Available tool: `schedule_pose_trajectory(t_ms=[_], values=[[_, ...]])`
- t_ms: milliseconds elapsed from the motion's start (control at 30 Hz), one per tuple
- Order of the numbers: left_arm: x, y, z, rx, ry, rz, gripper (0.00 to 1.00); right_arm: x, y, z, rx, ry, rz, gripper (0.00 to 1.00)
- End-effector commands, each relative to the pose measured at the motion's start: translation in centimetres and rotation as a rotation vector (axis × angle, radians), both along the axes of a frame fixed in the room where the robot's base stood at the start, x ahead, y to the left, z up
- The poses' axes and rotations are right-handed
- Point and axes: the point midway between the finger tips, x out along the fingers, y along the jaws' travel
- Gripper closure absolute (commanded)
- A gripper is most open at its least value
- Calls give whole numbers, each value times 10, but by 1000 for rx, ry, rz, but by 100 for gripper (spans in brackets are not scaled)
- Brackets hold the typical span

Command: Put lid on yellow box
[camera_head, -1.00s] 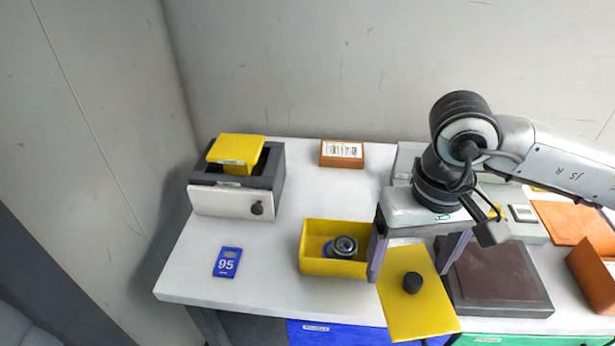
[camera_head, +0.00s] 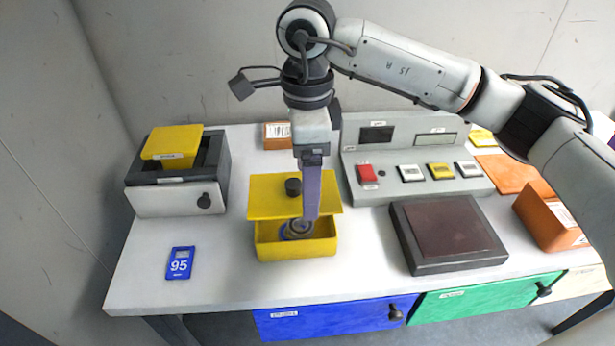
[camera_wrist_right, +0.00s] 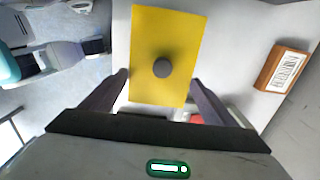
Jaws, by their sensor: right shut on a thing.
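The open yellow box (camera_head: 295,246) stands near the front of the table with a round blue and metallic item (camera_head: 298,228) inside. The flat yellow lid (camera_head: 268,200), with a dark round knob (camera_head: 293,187), is in my right gripper (camera_wrist_right: 159,82), which is shut on its opposite side edges. In the head view the lid appears over the back part of the box, with the front part uncovered. The gap between lid and box is hard to judge. One finger of my right gripper (camera_head: 311,212) hides part of both. My left gripper is not in view.
A grey control panel (camera_head: 362,190) and a dark scale-like plate (camera_head: 448,233) stand to the right. A grey drawer unit (camera_head: 170,203) and a blue 95 card (camera_head: 180,263) are left. An orange barcode box (camera_head: 277,135) is behind. The table left of the yellow box is mostly clear.

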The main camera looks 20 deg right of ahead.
Motion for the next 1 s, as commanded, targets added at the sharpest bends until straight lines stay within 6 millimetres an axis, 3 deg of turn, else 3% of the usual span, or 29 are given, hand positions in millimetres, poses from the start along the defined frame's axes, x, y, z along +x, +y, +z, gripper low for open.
schedule_pose_trajectory(t_ms=[633,1000], values=[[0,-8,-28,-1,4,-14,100,0,0,-55,0,0,3,41],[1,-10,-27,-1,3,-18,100,0,0,-63,1,0,4,41]])
